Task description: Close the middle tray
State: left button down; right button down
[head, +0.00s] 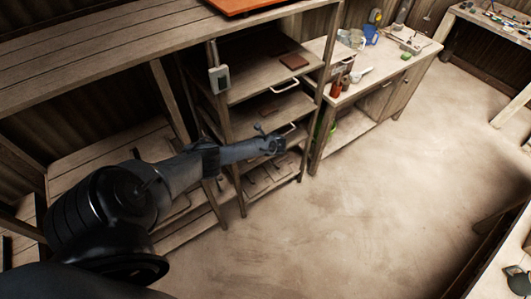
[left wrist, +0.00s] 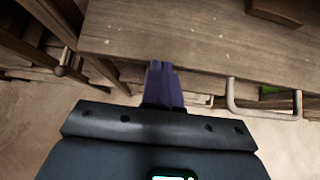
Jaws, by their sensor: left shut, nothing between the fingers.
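The middle tray (head: 291,107) is a wooden shelf-like tray in the rack, with a pale bar handle (head: 287,131) on its front. How far it stands out is hard to tell. My left gripper (head: 279,145) is shut and empty, low at the tray's front, left of and below the handle. In the left wrist view the shut dark fingers (left wrist: 163,85) overlap the front edge of a wooden tray (left wrist: 190,35), left of its handle (left wrist: 262,112). Whether they touch is unclear. My right gripper is not in view.
An upper tray (head: 255,80) carries a brown tile (head: 294,61). A lower tray (head: 265,180) holds dark pieces. A bench (head: 385,65) with bottles and tools stands to the right. The floor (head: 370,190) in front is clear.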

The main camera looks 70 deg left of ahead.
pick_arm(q)
jog(key=shift+s+a+f+b, duration=0.1)
jog(key=shift+s+a+b, duration=0.05)
jog(key=shift+a, duration=0.35)
jog(key=shift+s+a+f+b, duration=0.1)
jog(key=shift+s+a+b, duration=0.05)
jog(key=shift+a, duration=0.35)
jog(key=shift+d, duration=0.1)
